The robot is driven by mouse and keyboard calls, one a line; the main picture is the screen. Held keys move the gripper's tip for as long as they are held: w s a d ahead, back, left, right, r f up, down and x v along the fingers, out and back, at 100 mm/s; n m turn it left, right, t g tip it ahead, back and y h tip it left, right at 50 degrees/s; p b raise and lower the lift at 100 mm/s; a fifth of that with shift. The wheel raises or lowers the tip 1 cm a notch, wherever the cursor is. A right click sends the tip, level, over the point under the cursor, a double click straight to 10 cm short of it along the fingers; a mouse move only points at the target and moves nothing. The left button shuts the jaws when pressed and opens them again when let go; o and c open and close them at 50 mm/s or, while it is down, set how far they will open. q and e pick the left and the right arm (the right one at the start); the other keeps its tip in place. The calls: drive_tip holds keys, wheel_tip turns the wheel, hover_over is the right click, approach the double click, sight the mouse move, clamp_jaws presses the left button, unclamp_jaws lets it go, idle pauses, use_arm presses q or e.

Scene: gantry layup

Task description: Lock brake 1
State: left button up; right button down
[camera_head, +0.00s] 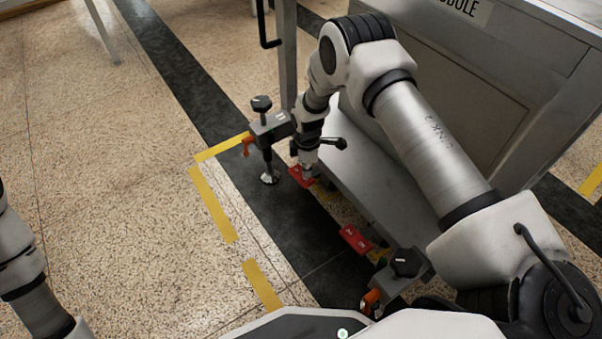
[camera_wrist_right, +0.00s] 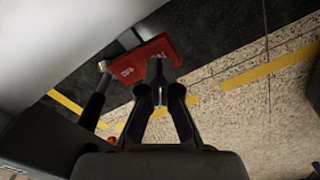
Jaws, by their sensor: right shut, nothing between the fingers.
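Two red brake pedals show low beside the grey cart. The far red pedal (camera_head: 302,177) is right at the tip of my right gripper (camera_head: 308,173), which points down and is shut and empty. In the right wrist view the red pedal (camera_wrist_right: 146,60), with pale lettering, lies just beyond the shut fingertips (camera_wrist_right: 157,72); I cannot tell whether they touch it. The near red pedal (camera_head: 355,239) is free of any gripper. I cannot read for certain which pedal is numbered 1. My left gripper is out of view; only part of its arm shows at the left edge.
The grey cart (camera_head: 480,90) stands at the right. A levelling foot with a black knob (camera_head: 261,103) and orange lever (camera_head: 248,146) stands left of my gripper. Another black knob (camera_head: 405,262) is nearer. Yellow tape (camera_head: 213,205) marks the open speckled floor at left.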

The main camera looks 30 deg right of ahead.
sight(306, 179)
drive_tip(key=shift+f+b, duration=0.8)
drive_tip(key=shift+f, duration=0.55)
idle(0.6)
drive_tip(key=shift+r, duration=0.15)
wheel_tip(306, 179, up, 7)
drive_tip(key=p, duration=0.6)
idle(0.3)
